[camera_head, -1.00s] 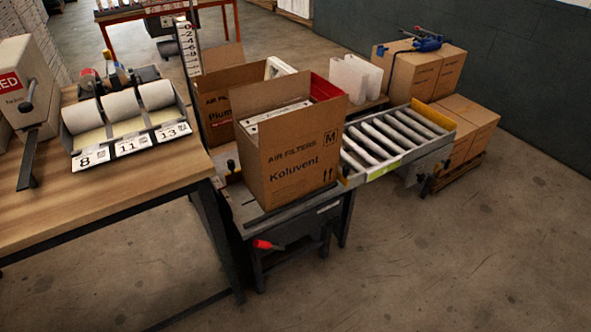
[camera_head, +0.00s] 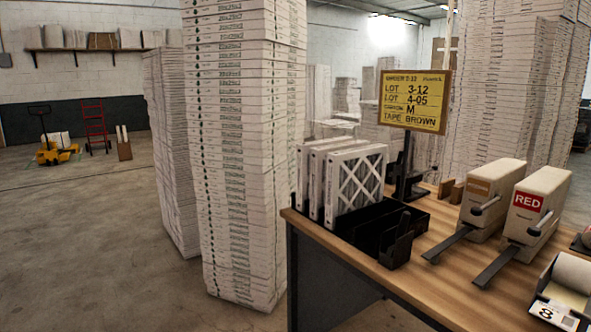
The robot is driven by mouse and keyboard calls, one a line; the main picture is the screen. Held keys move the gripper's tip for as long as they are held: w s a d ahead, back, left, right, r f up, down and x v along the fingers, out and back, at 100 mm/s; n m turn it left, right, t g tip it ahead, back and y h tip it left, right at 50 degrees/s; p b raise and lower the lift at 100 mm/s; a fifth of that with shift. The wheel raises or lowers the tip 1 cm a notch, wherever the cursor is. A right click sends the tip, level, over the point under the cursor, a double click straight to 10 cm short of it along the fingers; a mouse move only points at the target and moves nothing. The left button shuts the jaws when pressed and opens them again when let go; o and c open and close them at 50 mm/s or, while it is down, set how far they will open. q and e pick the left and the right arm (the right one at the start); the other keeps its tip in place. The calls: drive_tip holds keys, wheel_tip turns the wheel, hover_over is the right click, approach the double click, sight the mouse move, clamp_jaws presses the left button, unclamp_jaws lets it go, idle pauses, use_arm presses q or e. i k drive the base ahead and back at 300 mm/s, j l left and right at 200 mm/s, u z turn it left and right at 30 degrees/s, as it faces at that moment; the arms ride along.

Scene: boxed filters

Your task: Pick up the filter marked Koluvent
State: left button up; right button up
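Several white pleated filters (camera_head: 357,182) stand upright, side by side, in a black holder (camera_head: 388,212) at the left end of the wooden workbench (camera_head: 455,282). The front filter shows a lattice face. No marking on these filters can be read, so I cannot tell whether one is marked Koluvent. The carton marked Koluvent is out of view now. Neither of my grippers is in view.
Tall filter stacks (camera_head: 240,150) rise from the floor left of the workbench. A yellow sign (camera_head: 413,101) lists lots, M and brown tape. Two tape dispensers (camera_head: 534,205) stand on the bench. A yellow pallet jack (camera_head: 57,154) and red hand truck (camera_head: 96,128) are far left.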

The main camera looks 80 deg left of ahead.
sight(356, 177)
drive_tip(key=k+j+u, duration=0.1)
drive_tip(key=j+u, duration=1)
drive_tip(key=j, duration=0.95)
drive_tip(key=j+u, duration=0.15)
drive_tip(key=j, duration=0.95)
drive_tip(key=i, duration=0.05)
